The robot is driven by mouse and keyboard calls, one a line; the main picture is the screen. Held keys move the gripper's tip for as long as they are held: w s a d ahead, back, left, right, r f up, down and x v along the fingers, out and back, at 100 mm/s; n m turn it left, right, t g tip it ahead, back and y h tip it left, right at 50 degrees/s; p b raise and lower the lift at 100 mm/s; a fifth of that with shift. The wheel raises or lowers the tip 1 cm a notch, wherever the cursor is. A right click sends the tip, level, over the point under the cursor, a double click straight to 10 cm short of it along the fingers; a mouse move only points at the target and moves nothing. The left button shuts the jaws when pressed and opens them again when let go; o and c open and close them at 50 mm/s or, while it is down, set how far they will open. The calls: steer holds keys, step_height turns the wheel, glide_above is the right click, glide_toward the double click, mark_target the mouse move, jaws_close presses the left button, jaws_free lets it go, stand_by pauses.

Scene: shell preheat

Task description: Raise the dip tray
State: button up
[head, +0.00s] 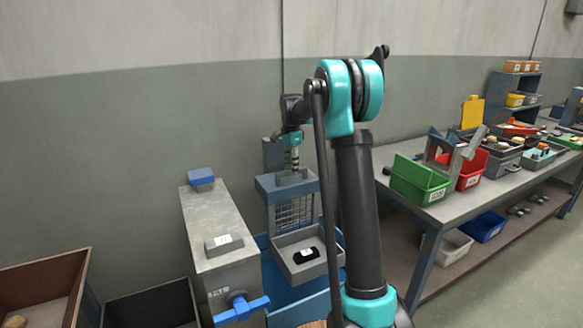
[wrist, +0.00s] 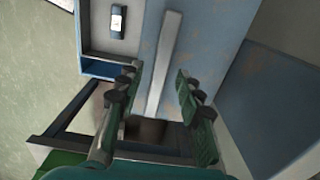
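The dip tray (head: 280,264) appears to be the grey, shallow tray on the blue upright frame (head: 270,193), over a blue tank (head: 290,309). A black piece with a white label (head: 306,254) lies in it. In the wrist view the tray (wrist: 96,56) is at the upper left, with the dark labelled piece (wrist: 118,22) inside. My gripper (head: 294,160) is above the frame's top. In the wrist view my gripper (wrist: 155,72) is open, its green fingers apart. A pale grey bar (wrist: 164,65) shows between them; I cannot tell whether they touch it.
A grey cabinet (head: 215,220) with a blue handle (head: 240,308) stands left of the frame. Brown (head: 42,282) and black (head: 150,306) bins are at lower left. A workbench (head: 440,208) with green (head: 418,182) and red (head: 470,172) bins is on the right. The wall stands close behind.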

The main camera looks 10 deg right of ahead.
step_height(320, 180, up, 12)
stand_by(0.6)
steer(key=shift+s, duration=0.1)
stand_by(0.6)
steer(key=s+d+f+n+t, duration=0.1)
steer(key=s+f+n, duration=0.3)
steer(key=s+f, duration=0.4)
steer(key=s+d+f+n+t, duration=0.1)
steer(key=s+f+n, duration=0.4)
steer(key=s, duration=1.4)
steer(key=s+d+f+n+t, duration=0.2)
steer(key=s+f+n, duration=0.3)
steer(key=s+f, duration=0.6)
steer(key=s, duration=0.2)
steer(key=shift+s, duration=0.35)
